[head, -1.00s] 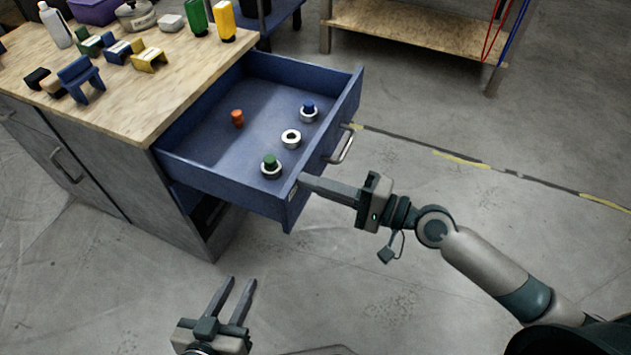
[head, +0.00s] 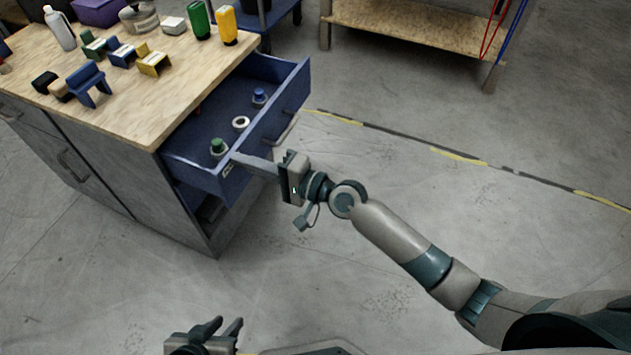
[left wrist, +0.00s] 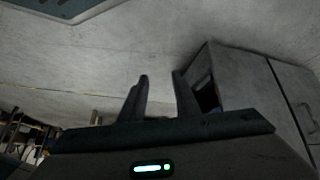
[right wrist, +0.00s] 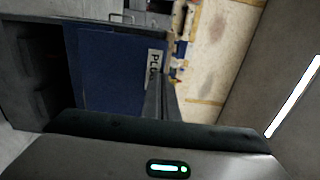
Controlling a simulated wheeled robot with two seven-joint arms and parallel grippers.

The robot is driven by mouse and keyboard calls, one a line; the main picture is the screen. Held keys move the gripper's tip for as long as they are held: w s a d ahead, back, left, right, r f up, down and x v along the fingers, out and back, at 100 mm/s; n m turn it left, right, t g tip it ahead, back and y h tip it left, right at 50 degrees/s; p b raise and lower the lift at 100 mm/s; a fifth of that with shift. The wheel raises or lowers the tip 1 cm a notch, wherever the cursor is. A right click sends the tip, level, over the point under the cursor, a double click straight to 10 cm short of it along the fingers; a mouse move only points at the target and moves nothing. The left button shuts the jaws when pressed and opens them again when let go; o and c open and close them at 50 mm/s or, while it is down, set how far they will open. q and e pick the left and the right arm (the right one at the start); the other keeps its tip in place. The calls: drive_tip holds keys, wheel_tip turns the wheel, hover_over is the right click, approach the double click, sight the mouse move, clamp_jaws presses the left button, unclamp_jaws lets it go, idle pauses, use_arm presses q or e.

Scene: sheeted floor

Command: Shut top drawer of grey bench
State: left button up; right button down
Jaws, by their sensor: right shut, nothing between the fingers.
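The grey bench (head: 165,200) has a wooden top and stands at the left in the head view. Its blue top drawer (head: 207,178) is partly open and sticks out to the right. My right gripper (head: 236,158) is shut and empty, with its fingertips at the drawer's front panel near the label. The right wrist view shows the blue drawer front (right wrist: 108,70) close by, with the fingers (right wrist: 158,90) beside its label. My left gripper (head: 222,326) is open and empty, low in front of the bench; its two fingers stand apart in the left wrist view (left wrist: 158,85).
The drawer holds a green-topped piece (head: 218,147), a white ring (head: 241,122) and a blue-topped piece (head: 259,96). A wooden shelf unit (head: 410,22) is at the back. The floor to the right is clear.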

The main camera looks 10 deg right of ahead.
use_arm(q)
drive_tip(key=shift+w+d+r+t+h+b, duration=0.3)
drive_tip(key=shift+w+d+t+b, duration=0.2)
drive_tip(key=shift+d+b, duration=0.2)
use_arm(e)
drive_tip(key=x, duration=1.2)
drive_tip(key=shift+w+a, duration=0.25)
use_arm(q)
drive_tip(key=shift+s, duration=0.1)
use_arm(e)
drive_tip(key=shift+s+d, duration=0.1)
drive_tip(key=shift+d, duration=0.05)
use_arm(q)
drive_tip(key=shift+a, duration=0.2)
use_arm(e)
drive_tip(key=v, duration=1.7)
use_arm(q)
drive_tip(key=shift+s+f, duration=0.1)
drive_tip(key=shift+s, duration=0.05)
